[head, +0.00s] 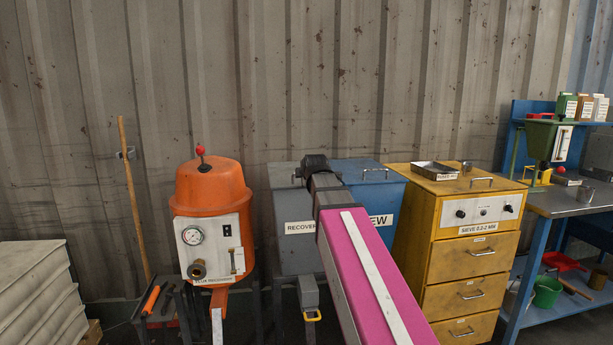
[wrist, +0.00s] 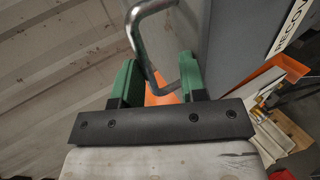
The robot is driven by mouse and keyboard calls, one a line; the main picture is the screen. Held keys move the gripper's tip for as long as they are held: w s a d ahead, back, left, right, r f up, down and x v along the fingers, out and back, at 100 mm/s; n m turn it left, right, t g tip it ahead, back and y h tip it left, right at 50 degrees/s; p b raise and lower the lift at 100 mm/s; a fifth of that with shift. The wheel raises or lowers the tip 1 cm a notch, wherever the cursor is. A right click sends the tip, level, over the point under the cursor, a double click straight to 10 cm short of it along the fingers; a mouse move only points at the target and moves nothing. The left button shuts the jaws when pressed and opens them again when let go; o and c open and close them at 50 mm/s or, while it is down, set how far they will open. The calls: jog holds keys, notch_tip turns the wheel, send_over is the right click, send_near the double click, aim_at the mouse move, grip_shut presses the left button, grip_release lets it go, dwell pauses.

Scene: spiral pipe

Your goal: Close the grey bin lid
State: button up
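The grey bin (head: 295,250) stands in the middle of the head view, with a "RECOVER..." label on its front. The visible left part of its lid (head: 284,177) looks roughly level, but my arm covers the rest and I cannot tell whether it is fully down. In the wrist view a bent metal handle (wrist: 140,45) reaches down between the green fingers of my gripper (wrist: 158,80). The fingers are spread apart, with the handle rod close to the right finger; whether they touch is unclear. My fingertips are hidden in the head view.
A blue bin (head: 385,205) labelled "...EW" adjoins on the right, then a yellow drawer cabinet (head: 440,240) with a metal tray on top. An orange vessel (head: 210,188) with a gauge stands on the left. A corrugated wall (head: 330,80) is close behind.

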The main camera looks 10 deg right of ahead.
jog(key=shift+s+f, duration=0.1)
jog(key=shift+s, duration=0.05)
jog(key=v, duration=1)
jog(key=shift+s+r, duration=0.25)
notch_tip(320, 180, down, 15)
jog(key=m+g, duration=0.3)
jog(key=m, duration=0.2)
jog(key=s+f+m+g, duration=0.3)
jog(key=s+f+m, duration=0.1)
jog(key=f, duration=0.7)
jog(key=s+f+m+g, duration=0.3)
jog(key=s+f, duration=0.4)
jog(key=f, duration=0.4)
jog(key=s+f+m+g, duration=0.3)
jog(key=s+f+m, duration=0.2)
jog(key=f, duration=0.6)
jog(key=shift+s+f+m+g, duration=0.25)
jog(key=shift+s+m+g, duration=0.1)
jog(key=shift+m+g, duration=0.05)
